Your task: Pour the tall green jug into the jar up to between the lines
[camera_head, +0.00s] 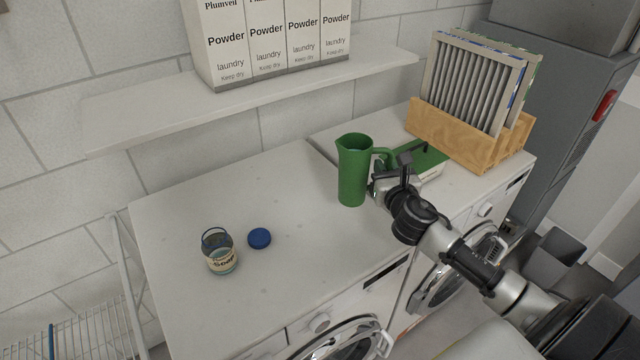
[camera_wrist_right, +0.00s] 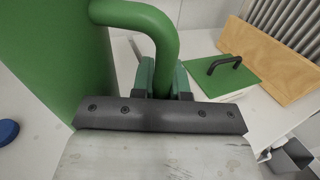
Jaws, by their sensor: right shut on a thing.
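The tall green jug (camera_head: 352,172) is upright over the white washer top, to the right of the jar; I cannot tell whether its base touches the surface. My right gripper (camera_head: 384,176) is shut on the jug's handle. In the right wrist view the fingers (camera_wrist_right: 165,80) close around the green handle (camera_wrist_right: 150,22), with the jug body (camera_wrist_right: 50,55) at the left. The glass jar (camera_head: 219,252) with a soap label stands open on the washer top at the left, with bluish content low in it. Its lines are too small to make out. My left gripper is not in view.
A blue lid (camera_head: 259,238) lies beside the jar. A green-lidded box (camera_head: 425,160) and a wooden rack (camera_head: 455,138) with filters stand at the right. A shelf (camera_head: 150,110) with powder boxes (camera_head: 270,45) hangs above. The surface between jug and lid is clear.

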